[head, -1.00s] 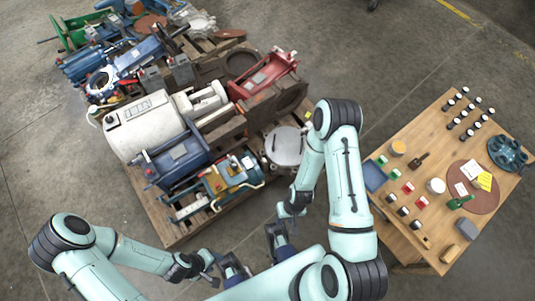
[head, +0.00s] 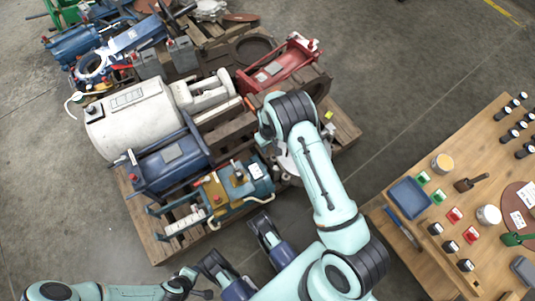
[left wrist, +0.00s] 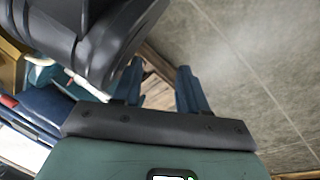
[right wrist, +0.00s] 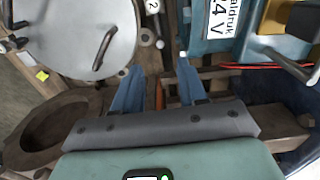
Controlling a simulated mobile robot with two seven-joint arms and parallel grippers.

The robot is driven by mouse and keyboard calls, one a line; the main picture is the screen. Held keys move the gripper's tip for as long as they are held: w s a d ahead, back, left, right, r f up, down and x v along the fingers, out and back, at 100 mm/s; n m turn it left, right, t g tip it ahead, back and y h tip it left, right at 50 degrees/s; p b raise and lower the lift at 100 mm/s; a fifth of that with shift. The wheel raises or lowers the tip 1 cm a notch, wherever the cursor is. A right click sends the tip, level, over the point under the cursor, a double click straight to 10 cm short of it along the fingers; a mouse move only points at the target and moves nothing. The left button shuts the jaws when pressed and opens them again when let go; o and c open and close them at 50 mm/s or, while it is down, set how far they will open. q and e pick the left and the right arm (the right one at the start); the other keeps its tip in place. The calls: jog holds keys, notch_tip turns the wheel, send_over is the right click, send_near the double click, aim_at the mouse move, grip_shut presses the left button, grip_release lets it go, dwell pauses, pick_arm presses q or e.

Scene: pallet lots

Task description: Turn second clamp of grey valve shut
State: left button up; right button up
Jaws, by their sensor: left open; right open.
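The grey valve (right wrist: 85,35) is a round grey disc with a bent rod handle (right wrist: 105,47) on its face, at upper left in the right wrist view. A white tag marked 2 (right wrist: 152,6) stands at its right edge, with small grey fittings (right wrist: 147,37) below it. In the head view my right arm partly covers the valve (head: 287,166). My right gripper (right wrist: 159,66) is open and empty, its fingertips just below and right of the disc's edge. My left gripper (left wrist: 160,67) is open and empty, pointing towards floor and pallet edge.
A teal machine (right wrist: 210,30) with a white label stands close right of the right fingers. A brown ring part (right wrist: 45,130) lies below the valve. The pallet (head: 165,250) also holds a white cylinder (head: 130,120) and red frame (head: 275,68). A wooden table (head: 400,255) stands to the right.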

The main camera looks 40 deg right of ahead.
aim_at(268, 156)
pick_arm(q)
jog(key=s+f+g+b, duration=0.2)
jog(key=s+f, duration=0.2)
jog(key=s, duration=0.1)
jog(key=shift+s+a, duration=0.35)
jog(key=shift+a, duration=0.05)
pick_arm(e)
notch_tip(268, 156, down, 9)
jog(key=shift+f, duration=0.15)
grip_shut()
